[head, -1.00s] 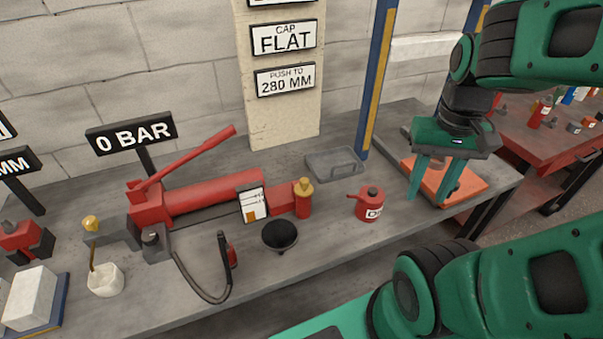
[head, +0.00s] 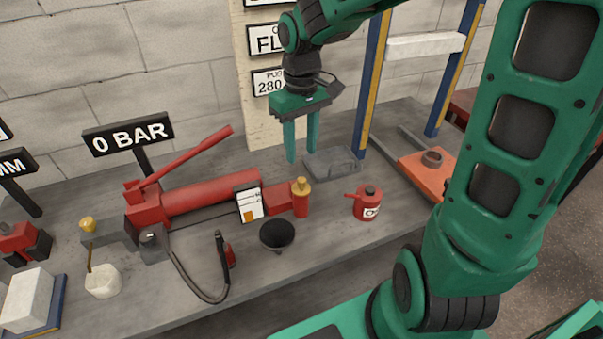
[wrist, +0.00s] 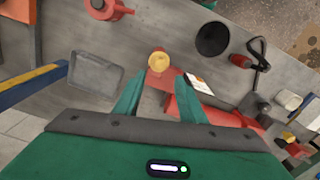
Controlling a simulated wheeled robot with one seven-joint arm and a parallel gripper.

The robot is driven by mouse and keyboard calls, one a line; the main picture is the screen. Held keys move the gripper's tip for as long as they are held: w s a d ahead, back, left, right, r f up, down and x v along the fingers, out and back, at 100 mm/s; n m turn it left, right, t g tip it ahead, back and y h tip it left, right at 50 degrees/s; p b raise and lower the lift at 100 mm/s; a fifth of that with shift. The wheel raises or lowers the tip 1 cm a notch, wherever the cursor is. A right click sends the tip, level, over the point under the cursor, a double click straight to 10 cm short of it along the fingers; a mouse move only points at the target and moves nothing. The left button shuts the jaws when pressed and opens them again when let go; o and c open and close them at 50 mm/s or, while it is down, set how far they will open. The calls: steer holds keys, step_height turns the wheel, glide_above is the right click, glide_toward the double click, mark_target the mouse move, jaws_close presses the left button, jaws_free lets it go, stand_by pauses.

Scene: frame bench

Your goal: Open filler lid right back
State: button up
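The red hand pump (head: 210,196) lies on the bench with its lever raised. At its right end stands a small red filler neck (head: 301,205) topped by a yellow lid (head: 301,185). The lid looks seated on the neck. In the wrist view the lid (wrist: 158,60) shows from above, just beyond and between my fingertips. My gripper (head: 302,156) is open and empty, above and behind the filler, apart from it. The pump is partly hidden by my fingers in the wrist view.
A black funnel (head: 277,236) and a red oil can (head: 367,203) stand in front and to the right. A grey tray (head: 333,164) lies behind the filler. A labelled card (head: 249,202) leans by the pump. A blue-and-yellow press frame (head: 372,80) rises at the right.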

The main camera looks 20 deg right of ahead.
mark_target(302, 179)
step_height(302, 179, down, 9)
stand_by(0.4)
jaws_close()
steer(key=shift+d, duration=0.15)
